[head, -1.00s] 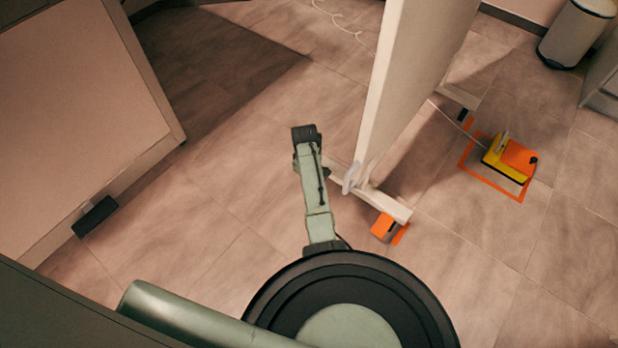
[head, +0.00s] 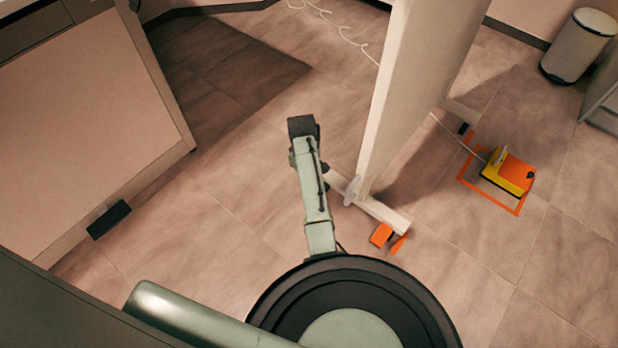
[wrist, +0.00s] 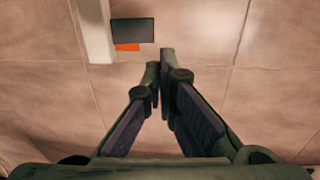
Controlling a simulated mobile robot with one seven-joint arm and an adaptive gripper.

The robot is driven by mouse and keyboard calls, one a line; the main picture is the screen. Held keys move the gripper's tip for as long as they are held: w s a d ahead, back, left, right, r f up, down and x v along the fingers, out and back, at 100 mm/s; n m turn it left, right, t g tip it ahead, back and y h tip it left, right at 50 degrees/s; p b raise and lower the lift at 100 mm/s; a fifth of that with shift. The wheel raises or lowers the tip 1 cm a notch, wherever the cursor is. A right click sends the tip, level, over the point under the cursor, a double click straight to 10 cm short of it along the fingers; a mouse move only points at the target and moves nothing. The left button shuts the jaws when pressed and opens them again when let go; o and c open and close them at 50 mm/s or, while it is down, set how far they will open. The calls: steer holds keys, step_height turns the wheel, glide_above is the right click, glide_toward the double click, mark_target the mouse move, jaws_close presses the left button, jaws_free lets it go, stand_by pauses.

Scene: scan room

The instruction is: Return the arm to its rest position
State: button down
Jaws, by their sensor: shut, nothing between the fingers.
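My gripper (wrist: 160,75) is in the wrist view, pointing down over the tiled floor. Its two fingers come together at the tips with nothing between them. In the head view my arm stretches forward over the floor, beside the upright panel (head: 410,90); the fingertips cannot be made out there. In the wrist view a dark block (wrist: 132,31) with an orange patch lies on the floor ahead of the fingertips, apart from them.
The panel's foot (head: 385,212) has an orange wedge (head: 383,235) beside it, just right of my arm. A yellow and orange pedal (head: 510,172) sits in an orange floor outline. A bin (head: 578,45) stands at the back right. A large panelled unit (head: 85,120) is at left.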

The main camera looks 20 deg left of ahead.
steer(key=shift+s+r, duration=0.1)
steer(key=shift+r, duration=0.2)
stand_by(0.4)
